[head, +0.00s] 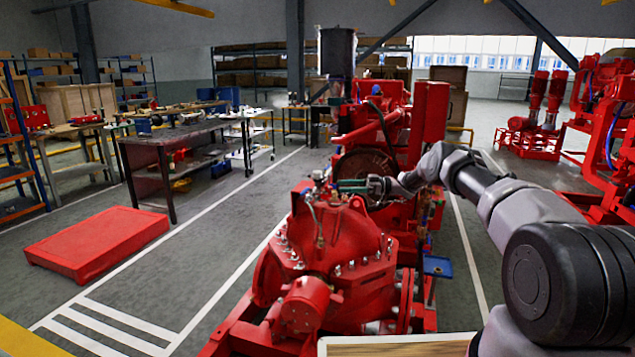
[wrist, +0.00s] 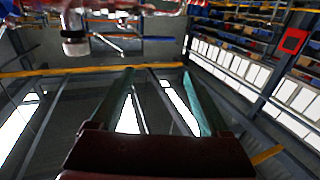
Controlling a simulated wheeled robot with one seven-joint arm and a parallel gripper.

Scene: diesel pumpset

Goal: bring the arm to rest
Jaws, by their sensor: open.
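My arm reaches from the right of the head view toward the red pump (head: 325,255). My gripper (head: 340,186) is at the end of the arm, just above and behind the pump's top fittings, with its fingers pointing left. Whether it touches any fitting cannot be told from the head view. In the wrist view my gripper (wrist: 160,80) shows two green fingers spread apart, with nothing between them.
A red engine (head: 385,120) stands behind the pump. A workbench (head: 175,145) with tools is at the left, and a low red platform (head: 97,240) lies on the floor. A wooden-topped surface (head: 400,347) is at the front. Marked floor left of the pump is clear.

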